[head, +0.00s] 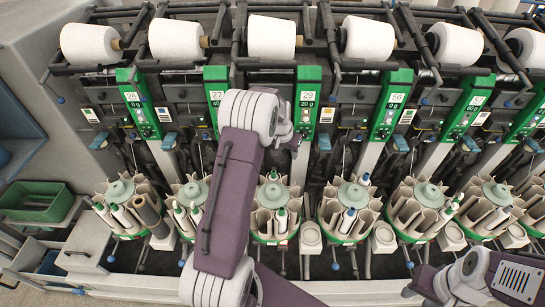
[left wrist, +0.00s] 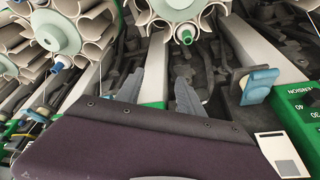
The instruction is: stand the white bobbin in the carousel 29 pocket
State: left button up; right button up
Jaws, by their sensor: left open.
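The number 29 shows on a green panel (head: 307,97) near the middle of the head view. The carousel (head: 272,194) below and slightly left of it has a green base, beige pockets and a slim light bobbin with a green tip (head: 282,213). Other slim white bobbins (head: 348,220) stand in neighbouring carousels; I cannot tell which is the task's one. My left gripper (left wrist: 155,88) is open, its two grey fingers apart with nothing between them. In the head view it is mostly hidden behind my arm, by the 29 panel. My right gripper (head: 425,283) is low at the right, its fingers unclear.
A row of white yarn cones (head: 271,38) runs along the top of the machine. More carousels (head: 425,196) stand to both sides, with light cups between them. A green crate (head: 35,200) is at the far left. Blue levers (left wrist: 260,85) stick out near my left gripper.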

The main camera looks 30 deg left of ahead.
pick_arm(q)
jog(key=n+g, duration=0.1)
send_near(273, 171)
jog(key=p+x, duration=0.2)
jog(key=x, duration=0.6)
jog(key=shift+f, duration=0.1)
jog(key=shift+w+d+f, duration=0.1)
jog(key=shift+d+f, duration=0.05)
jog(key=shift+f, duration=0.35)
pick_arm(e)
jog(key=shift+s+r, duration=0.15)
jog(key=shift+r, duration=0.65)
jog(key=shift+s+r, duration=0.1)
jog(key=shift+r, duration=0.7)
pick_arm(q)
grip_shut()
pick_arm(e)
jog(key=shift+a, duration=0.1)
pick_arm(q)
jog(key=shift+r+p, duration=0.15)
jog(key=shift+p, duration=0.15)
jog(key=shift+r, duration=0.45)
pick_arm(e)
jog(key=shift+r, duration=0.25)
